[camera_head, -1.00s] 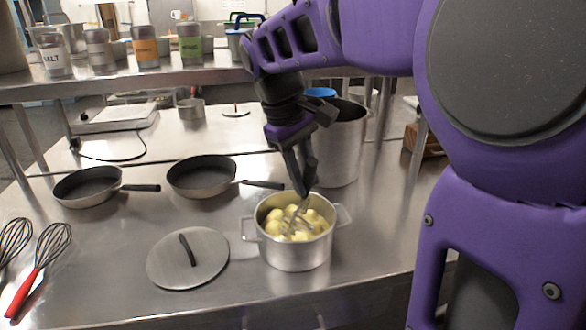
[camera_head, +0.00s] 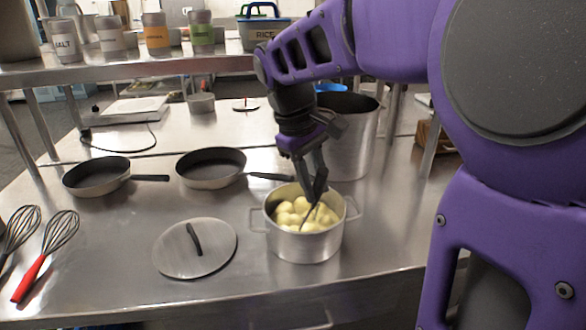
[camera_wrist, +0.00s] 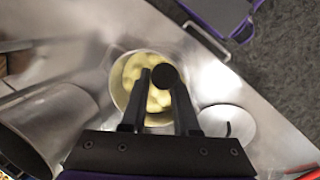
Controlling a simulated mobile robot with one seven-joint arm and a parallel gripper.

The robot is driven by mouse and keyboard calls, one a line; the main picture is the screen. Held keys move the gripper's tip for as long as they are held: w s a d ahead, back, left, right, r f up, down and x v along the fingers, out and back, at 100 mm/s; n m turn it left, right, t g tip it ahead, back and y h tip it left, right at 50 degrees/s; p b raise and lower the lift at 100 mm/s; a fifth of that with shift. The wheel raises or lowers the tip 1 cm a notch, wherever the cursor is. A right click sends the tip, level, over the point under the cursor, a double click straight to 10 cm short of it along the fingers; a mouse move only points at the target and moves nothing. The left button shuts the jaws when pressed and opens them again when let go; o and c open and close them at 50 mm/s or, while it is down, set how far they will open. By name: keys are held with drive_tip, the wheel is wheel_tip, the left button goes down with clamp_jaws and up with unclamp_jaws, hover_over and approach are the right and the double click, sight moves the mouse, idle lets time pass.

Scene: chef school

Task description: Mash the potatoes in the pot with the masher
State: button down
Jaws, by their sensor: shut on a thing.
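The silver pot (camera_head: 303,246) stands on the steel counter, with its lid off and pale yellow potato lumps (camera_head: 291,212) inside. My gripper (camera_head: 314,193) is just above the pot's rim, shut on the masher. A thin dark part of the masher (camera_head: 305,217) runs down among the potatoes; its mashing end is mostly hidden. In the wrist view, the masher's round dark handle end (camera_wrist: 165,76) sits between my fingers (camera_wrist: 158,95), over the potatoes (camera_wrist: 132,72) in the pot. Most lumps look whole and rounded.
The pot lid (camera_head: 180,256) lies flat left of the pot. Two frying pans (camera_head: 95,180) (camera_head: 210,175) sit behind it. A tall stockpot (camera_head: 350,140) stands close behind my gripper. Two whisks (camera_head: 45,255) (camera_head: 20,228) lie far left. Labelled jars (camera_head: 155,35) stand on the shelf.

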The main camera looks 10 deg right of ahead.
idle(0.3)
drive_tip(key=r+p, duration=0.1)
drive_tip(key=w+r+p, duration=0.1)
drive_tip(key=r+p, duration=0.1)
drive_tip(key=w+d+r+p, duration=0.1)
drive_tip(key=p, duration=0.1)
drive_tip(key=shift+w+r, duration=0.15)
drive_tip(key=shift+w, duration=0.25)
wheel_tip(320, 180, down, 4)
drive_tip(key=shift+f+b, duration=0.15)
drive_tip(key=shift+b, duration=1.05)
